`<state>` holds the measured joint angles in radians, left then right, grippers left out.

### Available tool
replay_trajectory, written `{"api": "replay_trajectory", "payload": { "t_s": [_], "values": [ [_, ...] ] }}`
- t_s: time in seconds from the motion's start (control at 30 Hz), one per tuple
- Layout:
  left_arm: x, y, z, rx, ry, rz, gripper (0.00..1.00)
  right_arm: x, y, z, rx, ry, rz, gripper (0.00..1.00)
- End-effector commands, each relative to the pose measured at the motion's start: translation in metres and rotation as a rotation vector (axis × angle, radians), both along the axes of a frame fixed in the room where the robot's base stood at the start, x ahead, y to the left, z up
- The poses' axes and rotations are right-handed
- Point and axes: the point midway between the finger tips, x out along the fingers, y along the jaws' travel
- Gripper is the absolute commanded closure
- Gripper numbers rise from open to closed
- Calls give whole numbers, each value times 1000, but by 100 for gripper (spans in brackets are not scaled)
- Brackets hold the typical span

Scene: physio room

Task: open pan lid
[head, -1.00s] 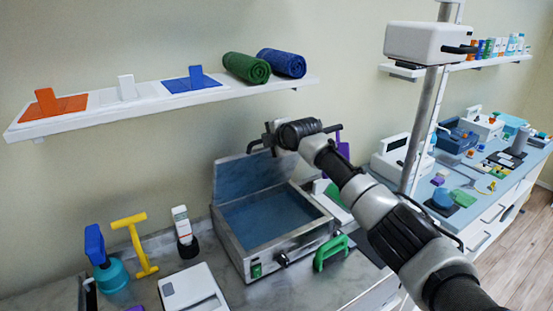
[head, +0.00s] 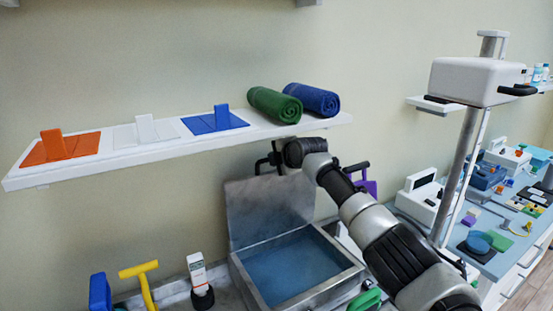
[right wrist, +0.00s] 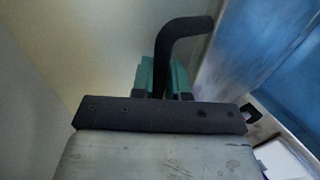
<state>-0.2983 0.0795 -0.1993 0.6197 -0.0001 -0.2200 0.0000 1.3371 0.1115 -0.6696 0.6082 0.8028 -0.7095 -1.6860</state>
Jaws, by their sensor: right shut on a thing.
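The pan (head: 341,248) is a square metal box on the counter, with blue liquid inside. Its grey metal lid (head: 262,208) stands raised, near upright, along the back edge. My right gripper (head: 274,160) is at the top edge of the lid. In the right wrist view its green-padded fingers (right wrist: 163,78) are shut on the bent black lid handle (right wrist: 186,32). The handle's far end is hidden between the fingers. My left gripper is not in view.
A white shelf (head: 85,166) hangs over the counter, close above the gripper, with a green towel (head: 273,105) and a blue towel (head: 313,99). A yellow tool (head: 143,275) and a white bottle (head: 198,272) stand left of the pan. A white device on a pole (head: 474,82) is at right.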

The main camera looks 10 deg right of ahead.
Motion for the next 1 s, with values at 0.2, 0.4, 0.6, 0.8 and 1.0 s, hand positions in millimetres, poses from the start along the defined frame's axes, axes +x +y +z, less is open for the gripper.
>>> {"api": "replay_trajectory", "payload": {
  "t_s": [0.2,0.4,0.6,0.8,1.0],
  "values": [
    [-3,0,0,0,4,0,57,0,1,0,-8,-2,4,100],
    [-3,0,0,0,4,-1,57,0,1,0,-5,-1,3,61],
    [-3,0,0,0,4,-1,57,0,0,0,-3,-1,1,61],
    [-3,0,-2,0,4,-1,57,-3,-2,1,-3,-1,2,61],
    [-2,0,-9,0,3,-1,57,-16,-6,7,-3,-2,3,61]
  ]
}}
